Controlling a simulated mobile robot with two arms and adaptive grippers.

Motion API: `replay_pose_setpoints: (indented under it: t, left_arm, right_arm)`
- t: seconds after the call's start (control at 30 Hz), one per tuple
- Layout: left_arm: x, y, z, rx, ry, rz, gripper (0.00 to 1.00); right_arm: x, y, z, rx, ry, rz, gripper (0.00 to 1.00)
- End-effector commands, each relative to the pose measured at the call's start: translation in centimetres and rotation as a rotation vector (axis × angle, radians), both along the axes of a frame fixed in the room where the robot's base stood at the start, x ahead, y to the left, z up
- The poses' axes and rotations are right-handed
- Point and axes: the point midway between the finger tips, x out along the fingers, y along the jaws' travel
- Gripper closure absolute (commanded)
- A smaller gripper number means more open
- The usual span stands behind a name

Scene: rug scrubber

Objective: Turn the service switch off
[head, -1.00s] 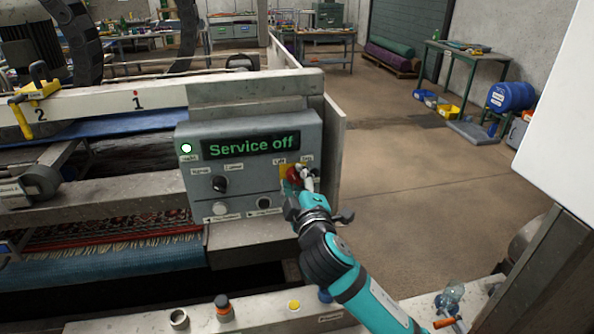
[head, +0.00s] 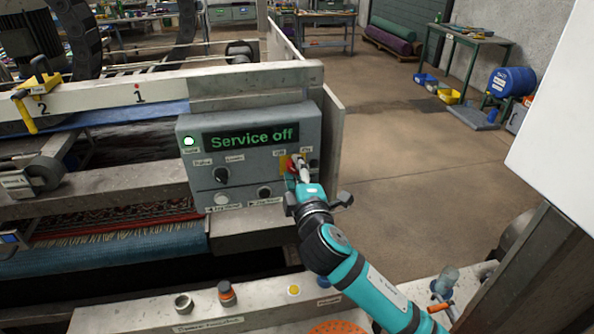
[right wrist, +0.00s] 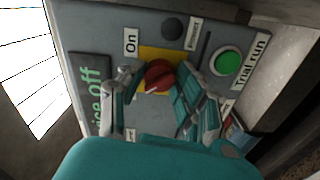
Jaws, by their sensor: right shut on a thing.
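The grey control panel (head: 250,185) stands at the left of centre in the head view. Its display (head: 250,136) reads "Service off" in green. The service switch is a red knob on a yellow plate; it shows clearly in the right wrist view (right wrist: 159,76). My right gripper (head: 303,168) reaches the panel's upper right, its fingers on both sides of the red knob and shut on it. The right gripper also shows in the right wrist view (right wrist: 155,92). It partly hides the knob in the head view. My left gripper is not in view.
A black selector knob (head: 221,175) and two push buttons are on the same panel. A green button (right wrist: 228,63) labelled "Trial run" shows in the right wrist view. A red-patterned rug (head: 150,235) lies below left. Open floor (head: 430,190) extends to the right.

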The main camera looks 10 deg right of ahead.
Motion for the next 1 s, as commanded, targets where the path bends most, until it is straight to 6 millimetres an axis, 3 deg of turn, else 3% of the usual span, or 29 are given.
replay_pose_setpoints:
  t: [0.07,0.1,0.23,0.63,1.0]
  left_arm:
    - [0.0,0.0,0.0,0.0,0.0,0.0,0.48]
    - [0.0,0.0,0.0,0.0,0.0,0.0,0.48]
    - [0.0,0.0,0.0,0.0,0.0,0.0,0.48]
    - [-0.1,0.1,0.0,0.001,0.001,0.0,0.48]
    - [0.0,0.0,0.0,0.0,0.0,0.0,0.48]
  right_arm:
    - [0.0,0.0,-0.2,-0.002,0.003,0.0,0.99]
    - [0.0,0.0,-0.2,-0.002,0.003,0.0,0.62]
    - [0.0,0.0,-0.1,-0.001,0.002,0.0,0.45]
    - [-0.9,0.0,-0.1,0.0,0.002,0.001,0.44]
    - [-8.4,0.1,-0.2,0.001,0.005,0.002,0.44]
